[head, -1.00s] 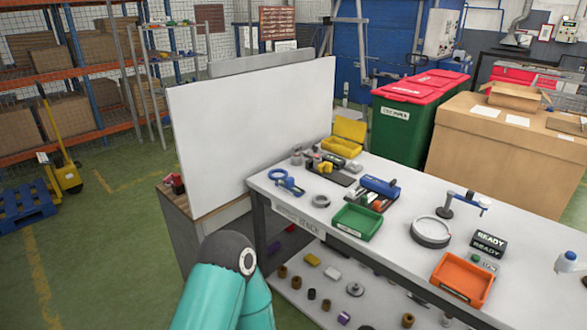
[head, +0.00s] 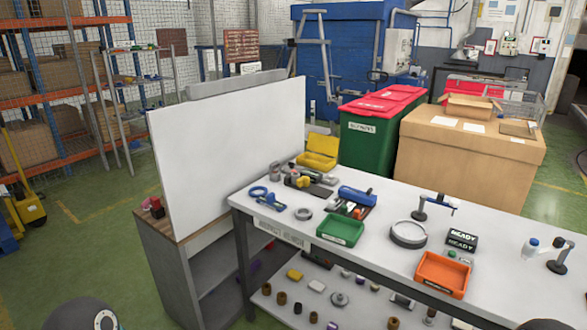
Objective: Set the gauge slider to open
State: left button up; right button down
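No part is clearly readable as the gauge slider at this size. A small stand with a blue-tipped crossbar (head: 436,203) stands on the white workbench (head: 378,256), behind a round grey-rimmed dial-like disc (head: 408,234). A blue tool with a ring (head: 264,197) lies at the bench's left end; I cannot tell whether it is a gauge. No slider position can be read. Neither of my grippers is in view; only dark rounded parts of my arms show at the bottom edge.
A white panel (head: 232,150) stands at left. Green floor is open at left.

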aim_at(305, 181)
jog(key=u, duration=0.2)
jog(key=i, duration=1.55)
jog(key=z, duration=0.25)
